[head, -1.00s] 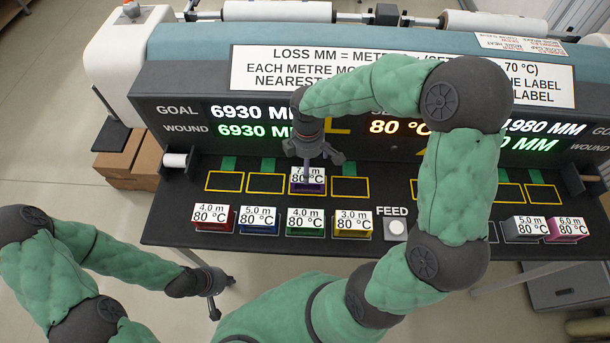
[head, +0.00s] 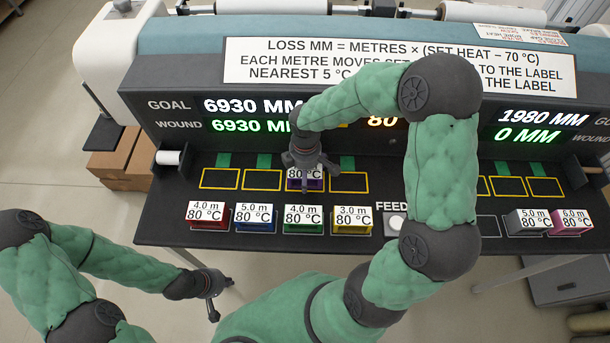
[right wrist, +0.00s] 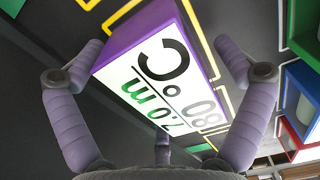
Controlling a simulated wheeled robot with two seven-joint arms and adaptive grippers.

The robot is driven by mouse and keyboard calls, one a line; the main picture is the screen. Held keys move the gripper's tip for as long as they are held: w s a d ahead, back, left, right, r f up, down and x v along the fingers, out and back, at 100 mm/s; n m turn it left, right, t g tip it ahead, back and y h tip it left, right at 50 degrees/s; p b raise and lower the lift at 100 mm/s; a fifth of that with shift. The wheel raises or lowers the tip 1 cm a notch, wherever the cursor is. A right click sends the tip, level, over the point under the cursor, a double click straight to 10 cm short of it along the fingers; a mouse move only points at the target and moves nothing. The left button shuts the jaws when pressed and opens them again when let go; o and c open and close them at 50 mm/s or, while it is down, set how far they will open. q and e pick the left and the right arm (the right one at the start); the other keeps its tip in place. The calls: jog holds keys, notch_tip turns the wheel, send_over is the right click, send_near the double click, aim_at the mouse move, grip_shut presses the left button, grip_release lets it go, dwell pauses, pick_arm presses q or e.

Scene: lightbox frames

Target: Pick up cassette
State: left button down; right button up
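The purple cassette (head: 304,183), labelled 80 °C, sits in a yellow-outlined slot in the back row on the dark console. In the right wrist view the purple cassette (right wrist: 150,62) reads 7.0 m. My right gripper (head: 305,162) is directly above it and hides part of its label. In the right wrist view my right gripper (right wrist: 158,48) is open, with fingers spread on either side of the cassette and a gap showing at the right one. My left gripper (head: 218,297) is open and empty, low in front of the console.
A front row holds red (head: 207,217), blue (head: 256,219), green (head: 303,219) and yellow (head: 352,220) cassettes. Grey (head: 527,222) and pink (head: 571,222) ones stand at the right. The FEED button (head: 395,224) is beside my right arm. Empty outlined slots flank the purple cassette.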

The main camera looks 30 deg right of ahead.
jog(key=c, duration=1.3)
jog(key=shift+c, duration=0.2)
jog(key=shift+r, duration=0.1)
jog(key=shift+r, duration=0.2)
notch_tip(320, 180, up, 3)
jog(key=shift+p, duration=0.6)
jog(key=s+a+r+p, duration=0.1)
jog(key=s+r+p, duration=0.1)
jog(key=s+r, duration=0.2)
jog(key=s+a+r+p, duration=0.1)
jog(key=s+r, duration=0.4)
jog(key=s, duration=0.5)
jog(key=shift+r+p, duration=0.2)
jog(key=shift+p, duration=0.2)
